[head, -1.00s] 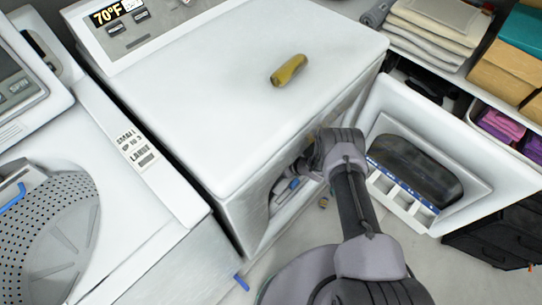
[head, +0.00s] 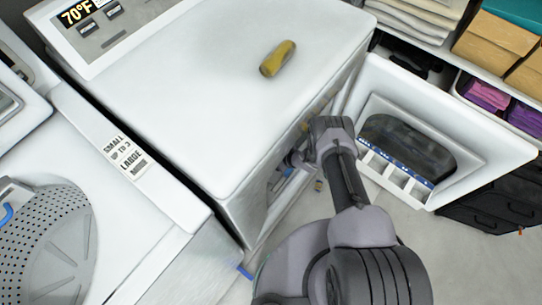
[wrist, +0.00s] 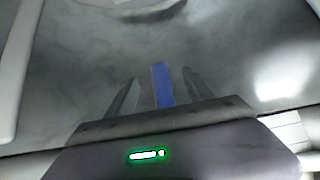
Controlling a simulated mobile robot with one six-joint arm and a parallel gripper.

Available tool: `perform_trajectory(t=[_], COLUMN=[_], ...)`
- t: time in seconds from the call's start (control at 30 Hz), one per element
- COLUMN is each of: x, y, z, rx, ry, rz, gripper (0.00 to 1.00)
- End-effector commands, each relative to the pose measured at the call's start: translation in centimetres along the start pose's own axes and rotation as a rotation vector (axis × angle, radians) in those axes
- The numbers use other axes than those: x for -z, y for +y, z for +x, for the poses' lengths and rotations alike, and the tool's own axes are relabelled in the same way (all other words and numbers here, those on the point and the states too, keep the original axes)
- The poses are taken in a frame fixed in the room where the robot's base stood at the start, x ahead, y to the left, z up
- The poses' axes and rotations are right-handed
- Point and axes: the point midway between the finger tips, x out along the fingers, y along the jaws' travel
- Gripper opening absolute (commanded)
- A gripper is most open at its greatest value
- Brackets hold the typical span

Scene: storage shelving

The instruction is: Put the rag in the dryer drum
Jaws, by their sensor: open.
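The white dryer (head: 230,110) stands in the middle of the head view with its front door (head: 490,135) swung open to the right. My gripper reaches in at the dryer's front opening, and its fingers are mostly hidden there in the head view. In the wrist view my gripper (wrist: 158,92) is open, with two dark fingers apart against a smooth grey curved surface that looks like the drum interior. A narrow blue strip (wrist: 163,84) shows between the fingers. I cannot tell whether it is the rag or whether anything touches it. Some blue also shows at the opening (head: 286,172).
A yellow-brown object (head: 278,58) lies on the dryer top. A washer with an open perforated drum (head: 45,240) stands at the left. Shelves with folded grey cloths (head: 420,18) and purple cloths (head: 487,95) are at the right. A small blue piece (head: 245,271) lies low by the dryer.

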Motion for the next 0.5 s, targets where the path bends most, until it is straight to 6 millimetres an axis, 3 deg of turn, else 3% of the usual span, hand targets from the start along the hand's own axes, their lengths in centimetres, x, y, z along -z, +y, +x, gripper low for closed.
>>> perform_trajectory(t=[0.13, 0.4, 0.5], x=[-0.6, -0.9, -0.8], y=[-0.1, -0.1, -0.1], z=[-0.9, -8.7, -10.8], rx=[0.001, 0.001, 0.002], ry=[0.000, 0.001, 0.000], rz=[0.001, 0.004, 0.003], gripper=[0.62, 0.62, 0.62])
